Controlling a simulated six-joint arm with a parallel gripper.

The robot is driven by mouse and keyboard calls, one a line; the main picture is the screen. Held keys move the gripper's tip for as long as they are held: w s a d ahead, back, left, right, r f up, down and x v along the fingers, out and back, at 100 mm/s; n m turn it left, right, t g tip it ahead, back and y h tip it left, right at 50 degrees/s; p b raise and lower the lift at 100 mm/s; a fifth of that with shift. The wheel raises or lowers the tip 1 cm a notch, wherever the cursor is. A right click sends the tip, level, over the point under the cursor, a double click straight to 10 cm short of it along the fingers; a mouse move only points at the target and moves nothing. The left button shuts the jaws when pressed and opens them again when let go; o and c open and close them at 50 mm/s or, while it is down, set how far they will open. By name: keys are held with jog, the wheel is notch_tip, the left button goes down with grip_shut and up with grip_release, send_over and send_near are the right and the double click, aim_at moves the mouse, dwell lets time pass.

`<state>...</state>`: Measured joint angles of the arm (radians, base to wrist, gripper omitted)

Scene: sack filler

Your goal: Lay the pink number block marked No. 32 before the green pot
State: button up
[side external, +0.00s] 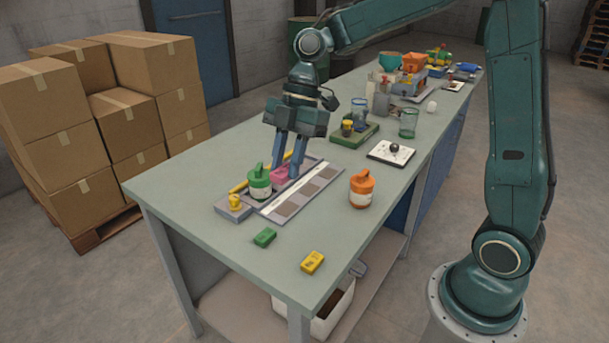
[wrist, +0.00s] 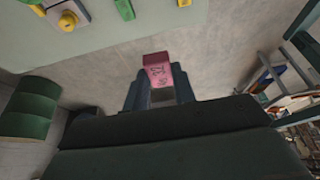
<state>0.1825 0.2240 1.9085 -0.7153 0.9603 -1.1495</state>
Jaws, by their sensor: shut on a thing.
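The pink number block (side external: 280,174) is between my gripper's fingertips (side external: 285,171), just behind and right of the green pot in the side view. In the wrist view the pink block (wrist: 157,70) is between my gripper's fingers (wrist: 158,88). Dark marks show on its face, like a turned 32, but are too small to read surely. The green pot (side external: 259,183) stands upright with a pale label, at the near left of the long tray. The side view does not clearly show whether the block touches the surface below.
An orange pot (side external: 362,189), a green block (side external: 264,237) and a yellow block (side external: 312,262) stand on the bench (side external: 210,238).

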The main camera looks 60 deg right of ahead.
send_over(286, 210)
jog(key=d, duration=0.2)
notch_tip(286, 210, down, 9)
jog(key=shift+a, duration=0.2)
jog(key=shift+f, duration=0.25)
jog(key=shift+f, duration=3.95)
jog(key=shift+f, duration=0.7)
jog(key=o, duration=1.4)
jog(key=shift+r, duration=0.15)
